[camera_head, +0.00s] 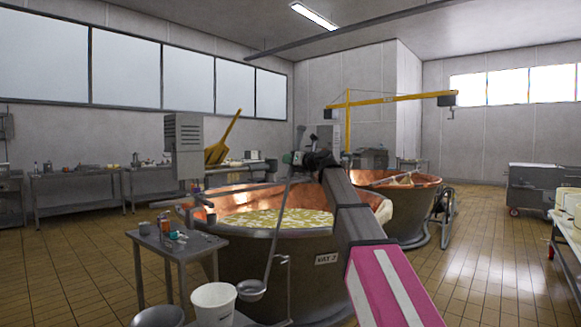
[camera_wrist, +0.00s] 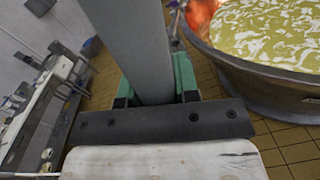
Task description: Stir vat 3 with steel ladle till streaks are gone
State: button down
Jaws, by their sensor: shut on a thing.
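My gripper (camera_head: 293,158) is shut on the long handle of the steel ladle (camera_head: 278,222). In the wrist view the grey handle (camera_wrist: 132,45) passes between the green finger pads (camera_wrist: 184,78). The ladle hangs slightly tilted, its bowl (camera_head: 252,290) low outside the vat, in front of the vat's wall. The near vat (camera_head: 262,262) has a plate that seems to read VAT 3 (camera_head: 326,259). It holds yellow liquid with white streaks (camera_head: 275,219), which also shows in the wrist view (camera_wrist: 270,35). My arm hides part of the vat's right side.
A small metal table (camera_head: 175,245) with jars stands left of the vat. A white bucket (camera_head: 213,303) and a grey bowl (camera_head: 158,317) are near the ladle's bowl. Another copper vat (camera_head: 405,205) stands behind, right.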

jog(key=s+r, duration=0.3)
jog(key=s, duration=2.7)
